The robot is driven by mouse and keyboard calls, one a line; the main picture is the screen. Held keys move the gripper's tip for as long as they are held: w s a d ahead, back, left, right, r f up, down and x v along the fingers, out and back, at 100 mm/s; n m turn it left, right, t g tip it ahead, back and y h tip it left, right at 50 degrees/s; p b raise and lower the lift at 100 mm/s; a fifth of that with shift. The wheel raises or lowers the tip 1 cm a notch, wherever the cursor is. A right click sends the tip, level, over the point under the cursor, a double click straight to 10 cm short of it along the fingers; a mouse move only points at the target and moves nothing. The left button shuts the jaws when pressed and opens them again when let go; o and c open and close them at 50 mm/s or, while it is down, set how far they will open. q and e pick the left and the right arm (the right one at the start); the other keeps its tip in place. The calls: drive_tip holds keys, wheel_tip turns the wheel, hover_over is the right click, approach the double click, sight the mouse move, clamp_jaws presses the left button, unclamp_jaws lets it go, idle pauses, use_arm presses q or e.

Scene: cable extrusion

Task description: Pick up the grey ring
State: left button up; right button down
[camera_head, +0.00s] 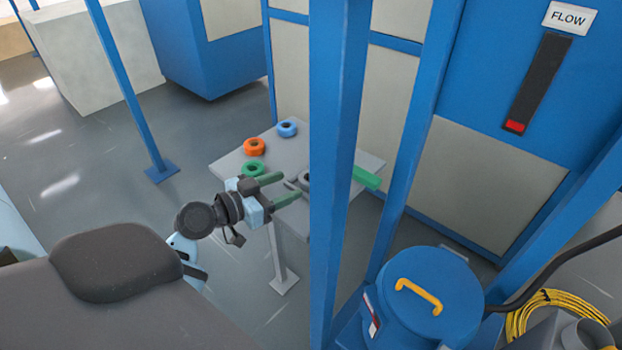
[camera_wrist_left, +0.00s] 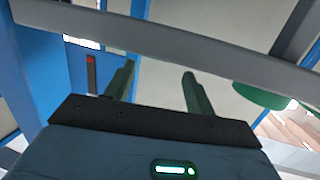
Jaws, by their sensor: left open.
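A grey ring (camera_head: 304,180) lies on the small grey table (camera_head: 232,163) in the head view, partly hidden behind a blue post. My left gripper (camera_head: 283,184) is open, with its two green fingers pointing toward the ring from the left. Nothing shows between the fingers. In the left wrist view the open fingers (camera_wrist_left: 160,72) show with a gap between them, and I cannot make out the grey ring there. My right gripper is not in view.
A green ring (camera_head: 253,169), an orange ring (camera_head: 254,146) and a blue ring (camera_head: 287,128) lie on the table's left side. A green bar (camera_head: 366,177) is at its right. The upright blue post (camera_head: 335,120) stands in front of the table. A blue lidded drum (camera_head: 428,290) is nearer, lower right.

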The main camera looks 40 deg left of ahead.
sight(305, 180)
use_arm(q)
drive_tip(key=shift+p+x, duration=0.5)
drive_tip(key=shift+x, duration=2.7)
drive_tip(key=shift+d, duration=0.1)
drive_tip(key=shift+s, duration=0.1)
drive_tip(key=c, duration=0.6)
